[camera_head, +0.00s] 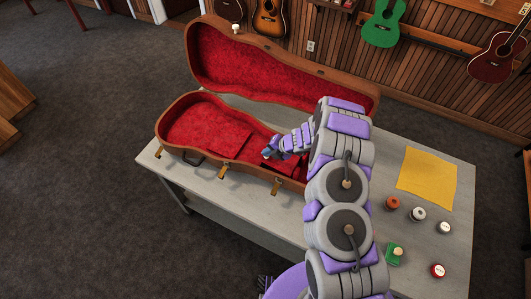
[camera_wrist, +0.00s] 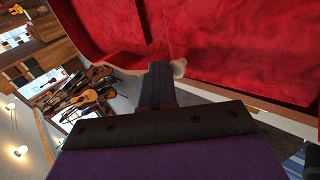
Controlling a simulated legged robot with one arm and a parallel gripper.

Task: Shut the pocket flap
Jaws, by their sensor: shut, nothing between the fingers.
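An open brown instrument case (camera_head: 168,181) with red plush lining lies on a grey table, its lid (camera_head: 290,72) raised at the back. Inside the case, a raised red panel (camera_head: 228,142) shows left of my gripper, and a darker red panel (camera_head: 283,164) lies beside and partly behind it. I cannot tell for sure which is the pocket flap. My gripper (camera_head: 267,153) is shut and empty, low over the right part of the case. In the wrist view my shut gripper (camera_wrist: 158,84) stands before red lining (camera_wrist: 235,45), with a small pale round knob (camera_wrist: 179,68) beside it.
Brass latches (camera_head: 223,169) stick out from the case's front edge. Guitars hang on the wooden wall behind.

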